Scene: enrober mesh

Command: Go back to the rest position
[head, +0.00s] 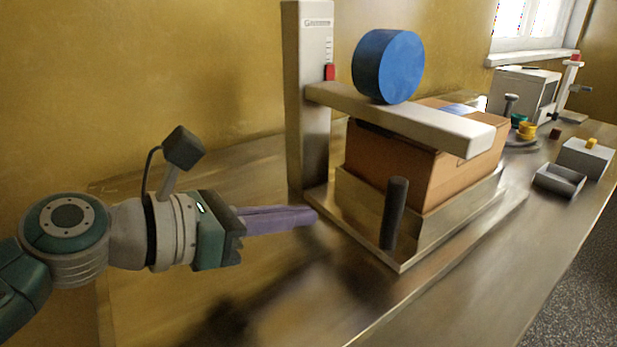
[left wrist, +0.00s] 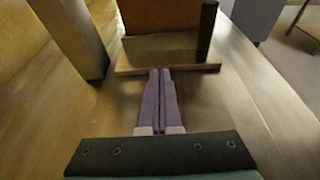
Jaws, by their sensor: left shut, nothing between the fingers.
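My left gripper (head: 312,215) reaches in from the left above the metal table (head: 300,290). Its purple fingers are together and hold nothing. The fingertips point at the front left of the machine's tray and look close to it; whether they touch cannot be told. In the left wrist view the shut fingers (left wrist: 160,75) point toward the tray edge (left wrist: 170,68). My right gripper is not in view.
A machine with an upright column (head: 307,100), an arm carrying a blue roll (head: 388,66) and a dark handle (head: 395,212) holds a cardboard box (head: 385,165). Grey boxes (head: 585,157), cups (head: 526,128) and a white appliance (head: 520,92) stand farther right. The near table is clear.

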